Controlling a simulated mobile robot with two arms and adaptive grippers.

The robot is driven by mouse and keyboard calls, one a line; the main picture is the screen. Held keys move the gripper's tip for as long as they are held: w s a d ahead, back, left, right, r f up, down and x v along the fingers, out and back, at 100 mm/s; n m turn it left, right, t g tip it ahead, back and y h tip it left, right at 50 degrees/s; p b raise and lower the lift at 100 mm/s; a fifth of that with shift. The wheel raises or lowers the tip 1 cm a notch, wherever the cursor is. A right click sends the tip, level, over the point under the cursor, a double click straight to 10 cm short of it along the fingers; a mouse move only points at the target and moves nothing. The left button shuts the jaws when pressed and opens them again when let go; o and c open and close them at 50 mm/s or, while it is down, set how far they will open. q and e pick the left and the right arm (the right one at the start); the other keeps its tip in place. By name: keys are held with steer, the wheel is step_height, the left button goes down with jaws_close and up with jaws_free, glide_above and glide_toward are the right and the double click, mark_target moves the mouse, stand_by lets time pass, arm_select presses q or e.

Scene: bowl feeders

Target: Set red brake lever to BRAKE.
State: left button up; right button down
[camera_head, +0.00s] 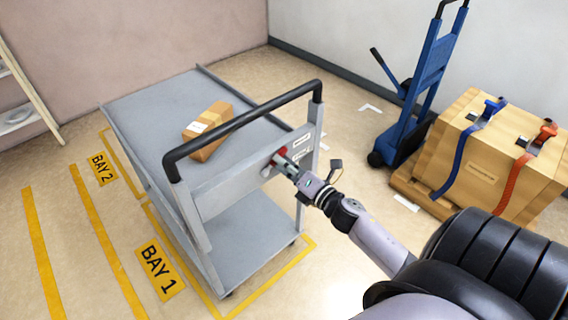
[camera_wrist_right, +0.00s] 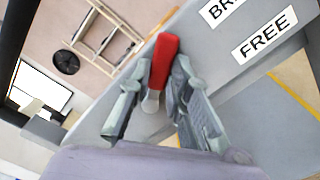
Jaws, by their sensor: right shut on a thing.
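The red brake lever (camera_head: 280,154) is on the end panel of the grey cart (camera_head: 205,192), below its black push handle. My right gripper (camera_head: 285,163) is at the lever, and its fingers hide part of it. In the right wrist view the red lever (camera_wrist_right: 164,58) stands between the two fingers of my right gripper (camera_wrist_right: 160,82), which is shut on it. The FREE label (camera_wrist_right: 264,35) and a partly cut-off label starting "BR" (camera_wrist_right: 228,8) are to the right of the lever there. I cannot tell which label the lever lines up with. My left gripper is not in view.
A cardboard box (camera_head: 209,132) lies on the cart's top deck. The black push handle (camera_head: 245,118) arches above the lever. A blue hand truck (camera_head: 418,90) and a strapped wooden crate (camera_head: 486,160) stand to the right. Yellow-marked floor at left is clear.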

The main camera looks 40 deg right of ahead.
steer(key=c, duration=1.5)
jaws_free()
steer(key=shift+s, duration=0.1)
steer(key=s, duration=0.8)
steer(key=s+d, duration=0.1)
steer(key=s, duration=0.2)
steer(key=shift+s, duration=0.4)
